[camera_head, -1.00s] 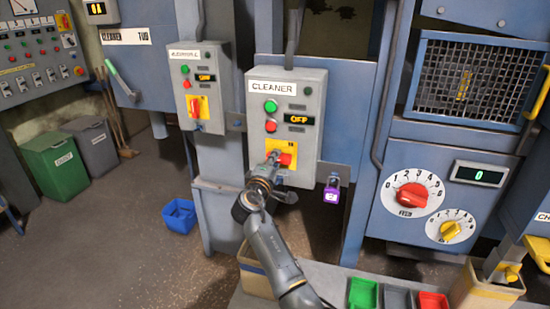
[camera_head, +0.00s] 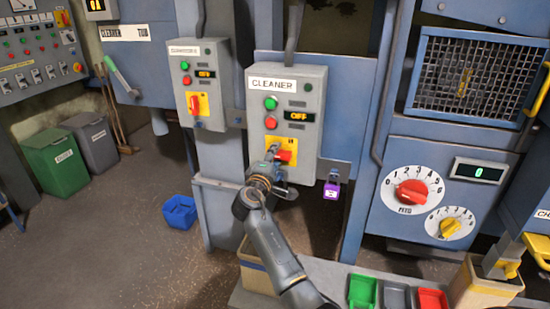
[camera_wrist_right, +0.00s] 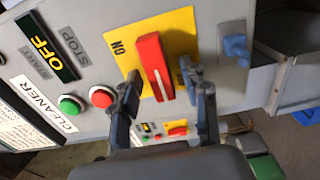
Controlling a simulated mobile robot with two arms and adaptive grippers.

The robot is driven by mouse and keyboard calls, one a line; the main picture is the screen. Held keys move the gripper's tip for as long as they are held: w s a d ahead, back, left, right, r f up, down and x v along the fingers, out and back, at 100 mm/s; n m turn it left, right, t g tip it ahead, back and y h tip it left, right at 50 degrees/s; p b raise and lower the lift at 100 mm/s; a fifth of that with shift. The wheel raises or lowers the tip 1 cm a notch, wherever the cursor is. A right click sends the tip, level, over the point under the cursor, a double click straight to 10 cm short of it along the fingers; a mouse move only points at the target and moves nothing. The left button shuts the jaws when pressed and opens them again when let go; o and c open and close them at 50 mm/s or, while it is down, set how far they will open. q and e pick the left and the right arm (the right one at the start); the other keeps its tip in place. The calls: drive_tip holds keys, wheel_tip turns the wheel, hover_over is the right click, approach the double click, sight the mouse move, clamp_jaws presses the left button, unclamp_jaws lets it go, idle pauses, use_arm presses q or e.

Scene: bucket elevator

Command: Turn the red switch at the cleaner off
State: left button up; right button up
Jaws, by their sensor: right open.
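The red switch (camera_head: 286,157) sits on a yellow plate low on the grey cleaner box (camera_head: 312,100). In the right wrist view the red switch (camera_wrist_right: 154,68) lies crosswise to the box's height, with a white mark near its lower end. An ON label shows on the plate. The box's display (camera_head: 299,116) reads OFF. My right gripper (camera_head: 275,153) is at the switch in the head view. In the wrist view the right gripper (camera_wrist_right: 164,88) is open, its fingers apart on either side of the handle's lower end. I cannot tell whether they touch it. My left gripper is not in view.
A purple padlock (camera_head: 332,190) hangs at the cleaner box's lower right. A similar box with a red switch (camera_head: 195,102) stands to the left. Green, grey and red trays (camera_head: 362,291) sit at the front. A blue bin (camera_head: 179,212) is on the floor.

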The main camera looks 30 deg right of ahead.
drive_tip(key=v, duration=1.2)
